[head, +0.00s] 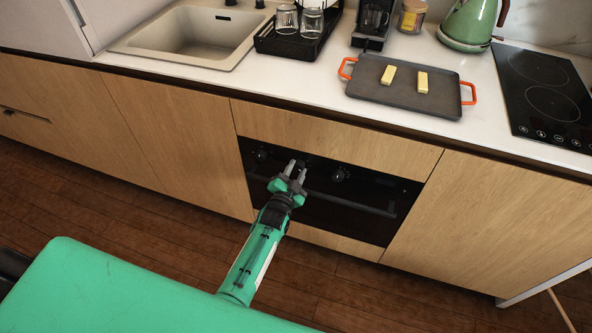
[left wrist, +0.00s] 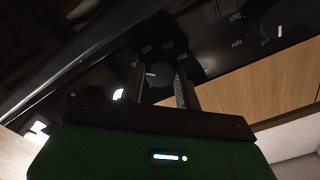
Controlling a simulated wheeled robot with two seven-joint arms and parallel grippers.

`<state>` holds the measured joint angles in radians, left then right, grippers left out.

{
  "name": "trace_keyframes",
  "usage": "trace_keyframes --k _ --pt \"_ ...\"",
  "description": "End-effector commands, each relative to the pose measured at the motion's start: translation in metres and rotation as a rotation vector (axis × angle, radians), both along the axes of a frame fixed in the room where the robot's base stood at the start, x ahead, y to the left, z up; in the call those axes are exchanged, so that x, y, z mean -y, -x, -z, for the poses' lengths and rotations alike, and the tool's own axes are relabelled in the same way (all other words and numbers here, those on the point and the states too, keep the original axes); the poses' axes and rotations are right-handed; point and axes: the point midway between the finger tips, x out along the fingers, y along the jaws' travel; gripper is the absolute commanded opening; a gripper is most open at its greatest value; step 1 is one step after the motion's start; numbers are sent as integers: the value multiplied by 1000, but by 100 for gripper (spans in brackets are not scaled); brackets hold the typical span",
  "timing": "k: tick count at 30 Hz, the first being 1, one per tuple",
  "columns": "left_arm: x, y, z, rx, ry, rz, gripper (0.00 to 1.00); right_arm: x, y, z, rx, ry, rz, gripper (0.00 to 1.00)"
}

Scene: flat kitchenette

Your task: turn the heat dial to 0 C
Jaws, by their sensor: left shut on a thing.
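The black oven (head: 350,200) is set in the wooden cabinet front, with round black dials along its top panel. My left gripper (head: 297,169) reaches up to this panel and is shut on a dial. In the left wrist view the dial (left wrist: 158,74) sits between the two fingers, with a light pointer mark and small white markings around it. My right gripper is not in view.
Another dial (head: 340,174) is right of my left gripper, and one (head: 261,155) is to its left. The oven handle (head: 350,203) runs below the dials. The worktop above holds a tray (head: 388,95) with two yellow blocks. The wooden floor in front looks clear.

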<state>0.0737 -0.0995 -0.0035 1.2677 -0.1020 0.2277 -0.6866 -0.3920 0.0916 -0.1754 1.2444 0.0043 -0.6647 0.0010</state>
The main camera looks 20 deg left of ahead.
Motion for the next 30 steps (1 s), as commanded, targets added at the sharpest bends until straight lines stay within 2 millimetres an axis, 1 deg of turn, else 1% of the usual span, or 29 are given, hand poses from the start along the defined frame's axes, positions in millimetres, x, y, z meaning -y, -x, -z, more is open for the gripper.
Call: trace_keyframes --k 7,14,22,30 --pt "0 0 0 -9 234 0 10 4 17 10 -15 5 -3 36" --pt "-1 0 0 -17 452 0 10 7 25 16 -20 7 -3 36" --pt "-1 0 1 -26 708 0 10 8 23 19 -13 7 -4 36" --pt "-1 0 1 -35 964 0 10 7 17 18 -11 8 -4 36"
